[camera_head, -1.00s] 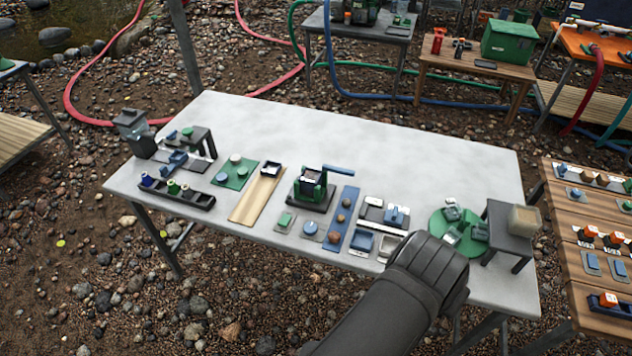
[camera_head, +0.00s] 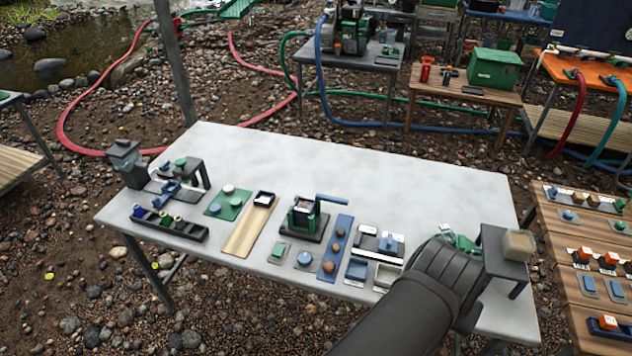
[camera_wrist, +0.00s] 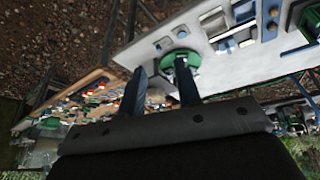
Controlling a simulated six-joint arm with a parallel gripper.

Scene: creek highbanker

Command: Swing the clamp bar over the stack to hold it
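The green clamp fixture (camera_head: 303,222) stands on a dark base near the middle of the table, with a pale-topped stack between its green sides. The blue clamp bar (camera_head: 331,199) sticks out from its top to the right, beside the stack rather than across it. Part of the green fixture also shows at the right edge of the wrist view (camera_wrist: 311,22). My gripper (camera_wrist: 160,68) is open and empty, its two dark fingers apart. In the head view its fingers are hidden behind my wrist, at the table's right end, well right of the fixture.
The green turntable (camera_wrist: 180,62) lies beyond my fingers; my wrist mostly covers it in the head view. A small grey stand (camera_head: 492,240) with a tan block is close to my wrist. A blue strip with brown balls (camera_head: 343,224) lies right of the fixture. The table's back half is clear.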

